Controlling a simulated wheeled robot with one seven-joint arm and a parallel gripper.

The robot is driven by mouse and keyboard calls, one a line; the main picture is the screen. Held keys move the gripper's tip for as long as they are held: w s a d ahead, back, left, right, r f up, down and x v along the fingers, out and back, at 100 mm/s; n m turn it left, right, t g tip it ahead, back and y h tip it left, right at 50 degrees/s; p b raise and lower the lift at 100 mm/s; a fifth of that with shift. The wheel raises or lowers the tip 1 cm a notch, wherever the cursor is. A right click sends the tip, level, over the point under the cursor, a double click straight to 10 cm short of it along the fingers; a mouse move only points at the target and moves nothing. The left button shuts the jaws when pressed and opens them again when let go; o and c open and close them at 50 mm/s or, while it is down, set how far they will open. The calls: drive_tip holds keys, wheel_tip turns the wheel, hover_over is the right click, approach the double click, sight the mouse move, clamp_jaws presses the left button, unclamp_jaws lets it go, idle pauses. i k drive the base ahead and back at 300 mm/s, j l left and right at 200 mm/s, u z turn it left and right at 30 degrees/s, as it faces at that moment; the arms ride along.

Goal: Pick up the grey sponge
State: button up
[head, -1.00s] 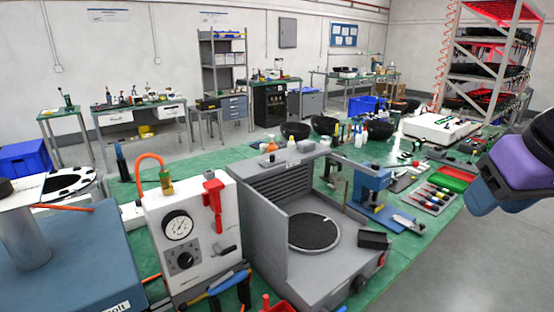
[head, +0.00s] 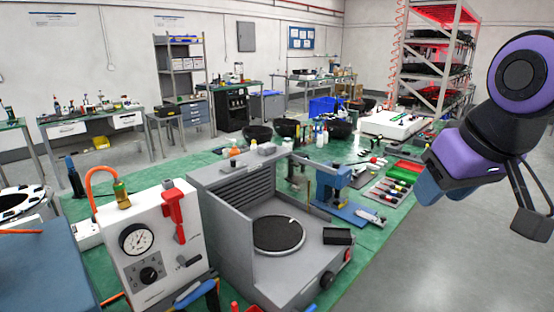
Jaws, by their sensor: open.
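A small grey block (head: 267,149) that looks like the grey sponge lies on the top ledge of the grey machine (head: 225,172), beside a small orange-topped bottle. It is small in the picture, so its texture cannot be made out. My gripper (head: 532,222) hangs at the right edge of the head view, over the floor beyond the bench's right side. It is open, with nothing seen in it, and well apart from the grey block. One dark finger shows; the rest is cut off or hidden.
A white gauge box (head: 158,240) with an orange hose stands left of the machine. A blue press (head: 330,185), a black block (head: 338,236) and a tool tray (head: 385,192) are to its right. The green bench (head: 365,240) is crowded. The floor at right is clear.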

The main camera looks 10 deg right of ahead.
sight(267, 148)
drive_tip(key=i+l+u, duration=0.2)
drive_tip(key=l, duration=0.15)
drive_tip(key=i+l+u, duration=0.2)
drive_tip(key=l, duration=0.15)
drive_tip(key=l+u, duration=0.15)
drive_tip(key=l, duration=0.2)
drive_tip(key=i+l+u, duration=0.2)
drive_tip(key=l, duration=0.2)
drive_tip(key=k, duration=0.05)
